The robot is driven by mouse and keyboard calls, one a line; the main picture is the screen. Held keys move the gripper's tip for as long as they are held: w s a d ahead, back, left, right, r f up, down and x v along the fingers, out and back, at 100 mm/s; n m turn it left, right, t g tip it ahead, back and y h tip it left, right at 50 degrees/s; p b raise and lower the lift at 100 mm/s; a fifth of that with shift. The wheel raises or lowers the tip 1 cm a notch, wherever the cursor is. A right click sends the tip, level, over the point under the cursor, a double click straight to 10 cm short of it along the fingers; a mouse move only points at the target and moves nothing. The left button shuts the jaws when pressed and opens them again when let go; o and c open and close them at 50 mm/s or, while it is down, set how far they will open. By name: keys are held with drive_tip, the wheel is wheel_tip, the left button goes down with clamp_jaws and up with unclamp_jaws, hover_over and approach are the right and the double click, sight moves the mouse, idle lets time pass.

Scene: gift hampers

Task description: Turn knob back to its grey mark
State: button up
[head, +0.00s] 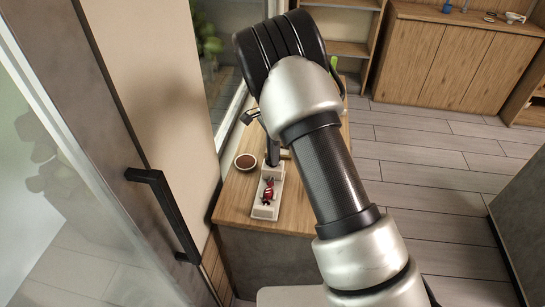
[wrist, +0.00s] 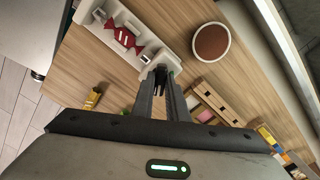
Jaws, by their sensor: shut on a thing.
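A pale, long tray-like unit (head: 264,211) lies on the wooden counter, with a red wrapped item (head: 268,191) in its recess. In the wrist view the pale unit (wrist: 117,14) runs diagonally at the top, with the red item (wrist: 124,37) in its middle. My gripper (head: 272,163) points down at the unit's far end. In the wrist view, my gripper (wrist: 160,75) is closed around a small dark part at that end, apparently the knob; the fingers hide most of it. I cannot make out the grey mark or the knob's angle.
A round bowl with brown contents (head: 246,161) stands left of the unit, close to the window wall. A wooden compartment box (wrist: 214,103) and a yellow packet (wrist: 92,97) show in the wrist view. A black door handle (head: 162,207) juts out at left.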

drive_tip(key=shift+m, duration=0.4)
drive_tip(key=m+p, duration=0.1)
drive_tip(key=m, duration=0.1)
drive_tip(key=shift+r+m, duration=0.1)
drive_tip(key=shift+m, duration=0.9)
drive_tip(key=shift+m+p, duration=0.4)
drive_tip(key=shift+m, duration=0.6)
